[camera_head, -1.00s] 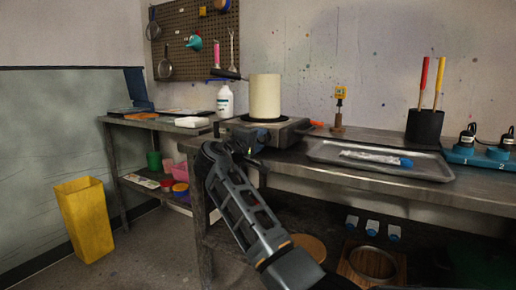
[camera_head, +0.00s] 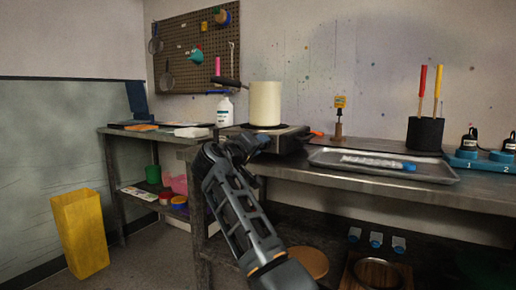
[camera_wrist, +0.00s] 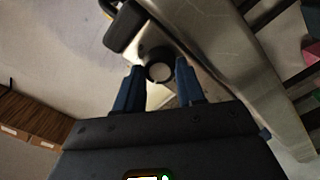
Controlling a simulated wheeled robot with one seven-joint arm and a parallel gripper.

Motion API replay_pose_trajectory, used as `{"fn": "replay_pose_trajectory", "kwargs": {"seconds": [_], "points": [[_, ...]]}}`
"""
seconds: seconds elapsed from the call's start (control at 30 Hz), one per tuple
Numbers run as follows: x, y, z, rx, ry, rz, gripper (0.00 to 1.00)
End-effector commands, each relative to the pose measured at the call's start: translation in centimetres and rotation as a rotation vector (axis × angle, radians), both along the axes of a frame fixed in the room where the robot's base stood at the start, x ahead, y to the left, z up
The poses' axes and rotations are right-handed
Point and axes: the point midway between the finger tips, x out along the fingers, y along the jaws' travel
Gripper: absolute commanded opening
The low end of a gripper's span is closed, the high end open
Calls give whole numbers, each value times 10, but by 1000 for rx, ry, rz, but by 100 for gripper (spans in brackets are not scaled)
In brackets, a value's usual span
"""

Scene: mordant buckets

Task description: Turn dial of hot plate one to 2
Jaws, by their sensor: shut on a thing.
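The hot plate (camera_head: 290,138) stands on the metal bench, with a tall cream pot (camera_head: 265,104) on top. Its dial (camera_wrist: 159,71), a round dark knob with a pale grey face, shows in the wrist view. My gripper (camera_wrist: 160,76) has one blue finger on each side of the dial and is shut on it. No setting mark or number on the dial can be read. In the head view my gripper (camera_head: 255,142) is at the front of the hot plate and hides the dial.
A metal tray (camera_head: 330,163) lies on the bench to the right, with a black holder (camera_head: 425,134) behind it. A white bottle (camera_head: 225,112) stands left of the hot plate. A yellow bin (camera_head: 80,235) stands on the floor.

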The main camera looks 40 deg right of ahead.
Motion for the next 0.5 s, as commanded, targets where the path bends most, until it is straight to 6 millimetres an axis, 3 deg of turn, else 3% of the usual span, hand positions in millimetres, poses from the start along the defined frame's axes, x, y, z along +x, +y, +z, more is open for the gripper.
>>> {"fn": "replay_pose_trajectory", "kwargs": {"seconds": [0.27, 0.3, 0.4, 0.5], "points": [[0, 1, -3, 3, 4, 0, 8], [0, 1, -3, 2, 4, 0, 40], [0, 1, -2, 2, 4, 0, 49], [0, 1, -2, 1, 3, 0, 49]]}}
